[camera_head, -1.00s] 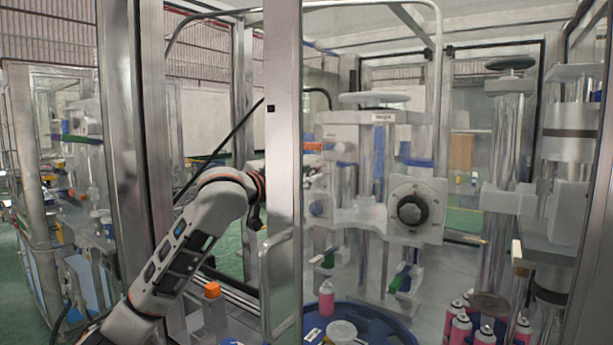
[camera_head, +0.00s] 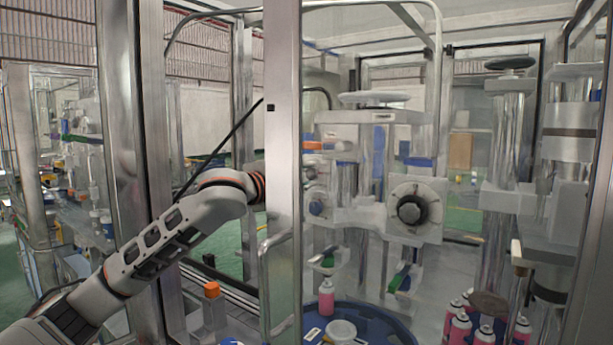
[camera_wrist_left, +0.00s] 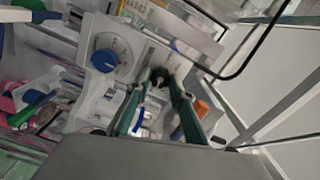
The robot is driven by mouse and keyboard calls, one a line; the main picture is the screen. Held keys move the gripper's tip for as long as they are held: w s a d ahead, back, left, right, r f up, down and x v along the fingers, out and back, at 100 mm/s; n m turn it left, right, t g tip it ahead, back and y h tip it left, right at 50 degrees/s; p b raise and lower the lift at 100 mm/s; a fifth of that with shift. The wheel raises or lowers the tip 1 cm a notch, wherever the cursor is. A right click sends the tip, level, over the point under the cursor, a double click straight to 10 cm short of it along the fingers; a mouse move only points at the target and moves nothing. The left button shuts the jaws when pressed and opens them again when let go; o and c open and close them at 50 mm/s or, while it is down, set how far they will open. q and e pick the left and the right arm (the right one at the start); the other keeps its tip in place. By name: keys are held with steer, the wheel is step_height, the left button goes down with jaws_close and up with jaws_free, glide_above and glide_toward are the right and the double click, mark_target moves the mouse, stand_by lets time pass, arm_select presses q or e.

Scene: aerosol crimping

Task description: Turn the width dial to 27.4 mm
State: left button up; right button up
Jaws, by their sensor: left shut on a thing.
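My left arm reaches in from the left in the head view, and its gripper is hidden there behind the upright frame post. In the left wrist view my left gripper (camera_wrist_left: 163,78) has its two green fingers shut around a small dark knob (camera_wrist_left: 158,83), mostly hidden between them. A blue dial knob (camera_wrist_left: 104,61) on a white scale plate sits left of the fingers, apart from them. In the head view a black knob (camera_head: 411,208) sits on a white square dial plate, and a blue knob (camera_head: 317,207) faces left. I cannot read any setting. My right gripper is not in view.
The metal post (camera_head: 284,120) and its handle (camera_head: 268,265) stand in front of the machine. An orange-capped bottle (camera_head: 212,290) stands near my arm.

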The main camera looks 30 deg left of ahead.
arm_select(q)
steer(key=shift+m, duration=0.4)
steer(key=o, duration=1.1)
steer(key=s+a, duration=0.1)
steer(key=s, duration=1.1)
steer(key=shift+a, duration=0.3)
